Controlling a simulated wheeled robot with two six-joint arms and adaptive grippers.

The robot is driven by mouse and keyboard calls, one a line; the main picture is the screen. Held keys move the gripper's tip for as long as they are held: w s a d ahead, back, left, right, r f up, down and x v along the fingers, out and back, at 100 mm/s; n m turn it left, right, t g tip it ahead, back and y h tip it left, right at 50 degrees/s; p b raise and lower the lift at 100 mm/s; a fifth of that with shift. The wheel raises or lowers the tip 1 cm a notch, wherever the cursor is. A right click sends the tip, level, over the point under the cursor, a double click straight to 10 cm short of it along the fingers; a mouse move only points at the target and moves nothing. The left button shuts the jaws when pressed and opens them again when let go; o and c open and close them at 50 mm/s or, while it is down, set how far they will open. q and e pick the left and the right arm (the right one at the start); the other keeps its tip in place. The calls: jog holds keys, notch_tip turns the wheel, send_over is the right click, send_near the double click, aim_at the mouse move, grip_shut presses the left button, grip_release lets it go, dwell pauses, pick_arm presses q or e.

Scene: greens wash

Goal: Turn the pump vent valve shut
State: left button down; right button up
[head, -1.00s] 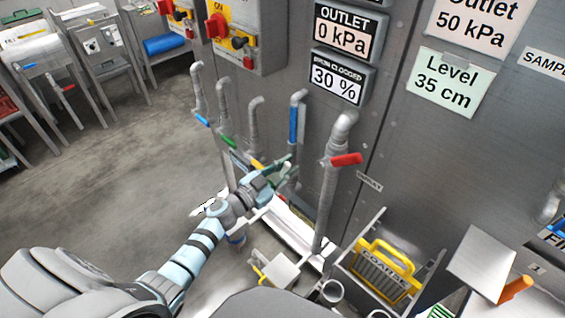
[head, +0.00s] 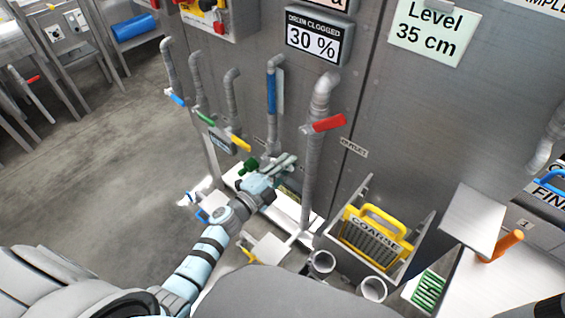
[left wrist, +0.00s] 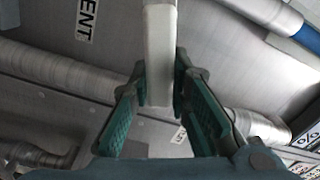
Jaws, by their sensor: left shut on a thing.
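The left wrist view shows a pale, flat lever (left wrist: 160,48) between the two green finger pads of my left gripper (left wrist: 161,78). My left gripper is shut on this lever. A label (left wrist: 87,18) beside it reads "ENT", its first part cut off. In the head view, my left gripper (head: 268,168) is low at the panel, below the pipe with the upright blue handle (head: 271,95) and left of the pipe with the red handle (head: 328,124). There the gripper hides most of the lever and its valve. My right gripper is not in view.
Pipes with a blue handle (head: 174,98), a green handle (head: 204,118) and a yellow handle (head: 239,143) stand left of my gripper. A bin with a yellow "COARSE" screen (head: 372,240) stands to the right. Open floor (head: 90,190) lies left.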

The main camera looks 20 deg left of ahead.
pick_arm(q)
jog(key=shift+s+d+f+m+b, duration=0.1)
jog(key=shift+d+f+m+b, duration=0.1)
jog(key=shift+f+m+b, duration=0.8)
jog(key=shift+d+f+m+b, duration=0.15)
jog(key=shift+f+m+b, duration=0.65)
jog(key=shift+m, duration=0.3)
jog(key=c, duration=1.5)
grip_release()
jog(key=v, duration=1.2)
